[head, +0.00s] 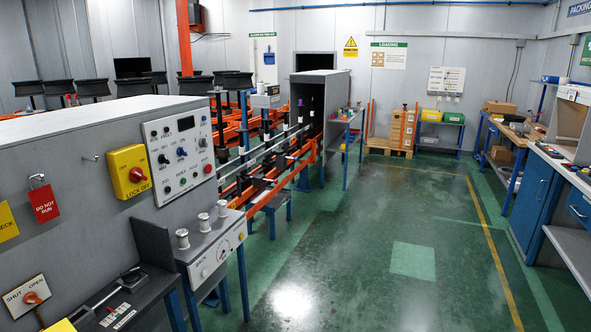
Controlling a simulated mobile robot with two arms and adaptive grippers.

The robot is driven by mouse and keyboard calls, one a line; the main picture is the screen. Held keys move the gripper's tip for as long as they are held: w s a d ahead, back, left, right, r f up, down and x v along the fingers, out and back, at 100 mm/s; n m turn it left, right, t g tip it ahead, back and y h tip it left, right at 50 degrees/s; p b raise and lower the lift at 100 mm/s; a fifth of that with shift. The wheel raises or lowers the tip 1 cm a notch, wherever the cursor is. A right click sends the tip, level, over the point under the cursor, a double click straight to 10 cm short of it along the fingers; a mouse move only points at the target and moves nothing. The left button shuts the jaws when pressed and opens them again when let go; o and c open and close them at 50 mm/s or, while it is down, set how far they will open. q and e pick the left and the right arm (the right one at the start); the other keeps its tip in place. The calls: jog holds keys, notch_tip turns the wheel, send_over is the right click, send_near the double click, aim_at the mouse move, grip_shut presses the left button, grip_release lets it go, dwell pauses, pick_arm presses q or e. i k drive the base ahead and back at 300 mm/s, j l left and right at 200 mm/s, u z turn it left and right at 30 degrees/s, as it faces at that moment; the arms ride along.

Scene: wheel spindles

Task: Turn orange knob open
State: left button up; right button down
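An orange knob (32,298) sits on a white plate (22,300) marked SHUT on the left and OPEN on the right. The plate is on the grey machine cabinet at the lower left of the head view. The knob is small in view, and I cannot tell for sure which label it points to. Neither of my grippers is in view, and nothing is seen touching the knob.
A yellow LOCK OFF box (129,171) with a red-orange knob and a control panel (180,153) are on the same cabinet. A dark ledge (120,300) with small items lies right of the plate. The green floor (380,240) is clear.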

aim_at(31, 298)
jog(key=k+j+u, duration=0.15)
jog(key=u, duration=0.35)
jog(key=k+j+u, duration=0.15)
jog(key=u, duration=0.3)
jog(key=j+u, duration=0.3)
jog(key=u, duration=0.2)
jog(key=k+j, duration=0.05)
